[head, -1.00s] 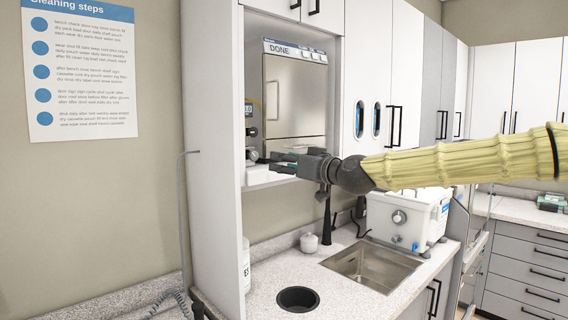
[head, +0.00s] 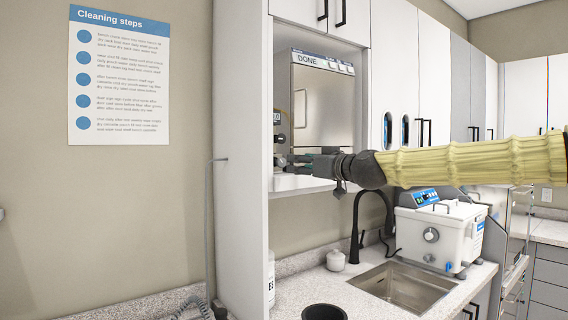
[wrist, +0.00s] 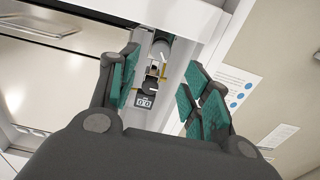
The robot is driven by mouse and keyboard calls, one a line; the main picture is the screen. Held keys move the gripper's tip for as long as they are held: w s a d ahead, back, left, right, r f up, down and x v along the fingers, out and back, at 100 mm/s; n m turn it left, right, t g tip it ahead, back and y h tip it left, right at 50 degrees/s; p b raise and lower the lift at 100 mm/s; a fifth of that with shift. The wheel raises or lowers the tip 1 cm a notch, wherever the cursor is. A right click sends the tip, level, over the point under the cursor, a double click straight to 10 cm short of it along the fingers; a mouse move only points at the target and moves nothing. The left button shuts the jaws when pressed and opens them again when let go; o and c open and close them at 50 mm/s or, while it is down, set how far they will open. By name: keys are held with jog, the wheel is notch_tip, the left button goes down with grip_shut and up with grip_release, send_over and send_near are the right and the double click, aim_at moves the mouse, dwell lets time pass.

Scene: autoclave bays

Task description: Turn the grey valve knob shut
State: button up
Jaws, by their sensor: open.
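In the wrist view a grey round knob (wrist: 161,48) with a pale pointer mark sits on a narrow panel beside the steel autoclave door (wrist: 70,83). A darker knob (wrist: 150,88) with a white pointer and a small "0.0" display (wrist: 146,101) are on the same panel. My gripper (wrist: 157,84) is open, its green-padded fingers spread on either side of the panel in the picture, with nothing between them. In the head view my gripper (head: 300,160) reaches sideways in front of the autoclave door (head: 322,100), near the knobs; the fingers partly hide that area.
A white cabinet side wall (head: 240,130) stands close left of the panel. A cleaning poster (head: 120,75) hangs on the wall.

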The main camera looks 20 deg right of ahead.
aim_at(283, 161)
jog(key=shift+p+x, duration=1.1)
jog(key=shift+x, duration=3.3)
